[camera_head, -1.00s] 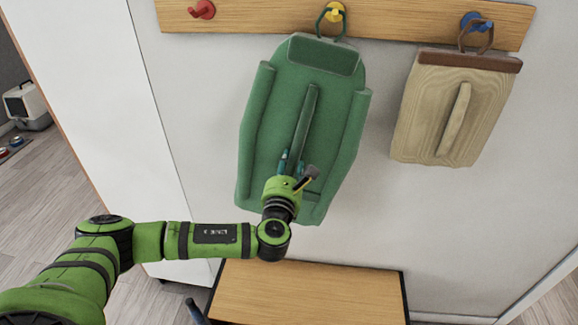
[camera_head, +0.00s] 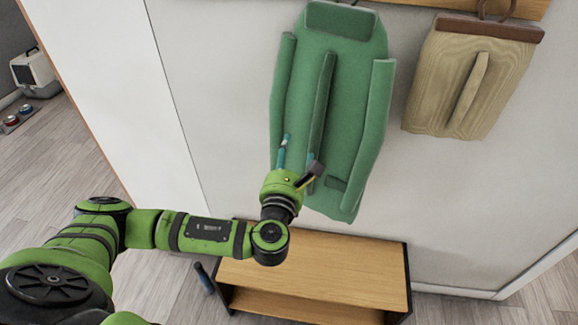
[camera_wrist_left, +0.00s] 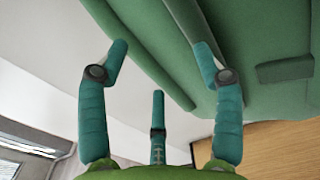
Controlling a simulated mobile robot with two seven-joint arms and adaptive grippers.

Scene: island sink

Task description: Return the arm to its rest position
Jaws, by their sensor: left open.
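My left arm (camera_head: 205,232) is green and black and reaches in from the left in the head view. My left gripper (camera_head: 296,160) is open and empty, in front of the lower part of a green hanging coat (camera_head: 345,120). In the left wrist view the teal fingers (camera_wrist_left: 160,75) are spread apart, with the green coat (camera_wrist_left: 250,55) beyond them. I cannot tell whether a finger touches the coat. My right gripper is not in view.
A beige bag-like item (camera_head: 470,75) hangs at the right from the wooden rack (camera_head: 540,8). A low wooden bench (camera_head: 320,270) stands below against the wall. A white panel (camera_head: 120,90) is at the left. Bowls (camera_head: 18,117) sit on the floor at far left.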

